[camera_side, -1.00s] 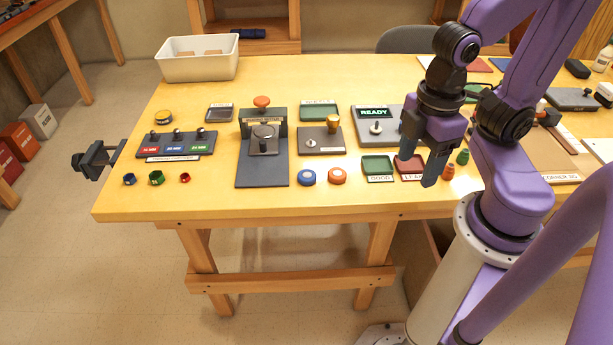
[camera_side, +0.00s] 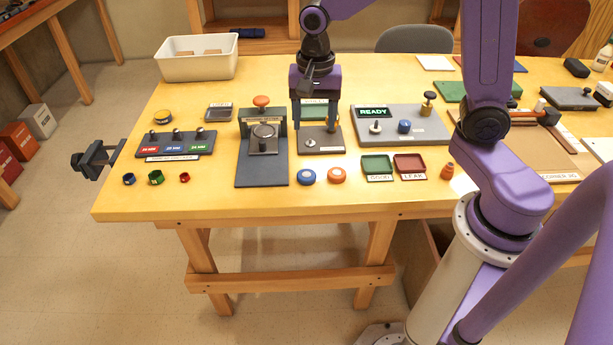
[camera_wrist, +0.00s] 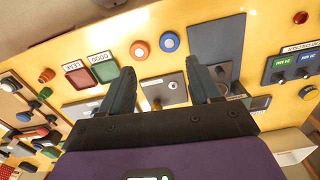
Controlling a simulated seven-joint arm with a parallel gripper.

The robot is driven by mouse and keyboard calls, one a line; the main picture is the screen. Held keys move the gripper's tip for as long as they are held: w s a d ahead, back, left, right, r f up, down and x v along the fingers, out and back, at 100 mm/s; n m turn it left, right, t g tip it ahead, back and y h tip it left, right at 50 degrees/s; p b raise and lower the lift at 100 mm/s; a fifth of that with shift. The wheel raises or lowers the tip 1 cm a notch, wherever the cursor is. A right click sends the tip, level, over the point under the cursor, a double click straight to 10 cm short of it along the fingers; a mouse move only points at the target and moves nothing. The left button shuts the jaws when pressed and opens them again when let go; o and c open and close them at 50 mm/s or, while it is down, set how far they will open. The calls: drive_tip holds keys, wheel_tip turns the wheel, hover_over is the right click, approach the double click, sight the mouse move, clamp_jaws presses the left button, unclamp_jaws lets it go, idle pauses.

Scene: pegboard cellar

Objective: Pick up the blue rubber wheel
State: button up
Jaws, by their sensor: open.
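The blue rubber wheel (camera_side: 307,177) lies flat near the table's front edge, in front of the small grey fixture plate and just left of an orange wheel (camera_side: 337,175). It has a pale centre and also shows in the wrist view (camera_wrist: 170,41), with the orange wheel (camera_wrist: 139,50) to its left there. My gripper (camera_side: 315,136) points down over the small grey fixture plate, behind the blue wheel and apart from it. In the wrist view, my gripper (camera_wrist: 160,73) is open and empty, its fingers spread below the blue wheel in the picture.
A dark press stand (camera_side: 262,172) is close left of the wheel. Green (camera_side: 377,165) and red (camera_side: 409,164) trays lie to the right. The small grey plate (camera_side: 321,148) carries a white peg and a brass knob. Bare table lies in front of the wheel.

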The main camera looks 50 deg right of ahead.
drive_tip(key=w+d+m, duration=0.2)
drive_tip(key=w+m, duration=0.1)
hover_over(306, 174)
drive_tip(key=f, duration=1.2)
drive_tip(key=shift+s+f, duration=0.1)
drive_tip(key=shift+s, duration=0.15)
drive_tip(key=shift+w+f, duration=0.15)
drive_tip(key=shift+f, duration=2.85)
drive_tip(key=c, duration=0.8)
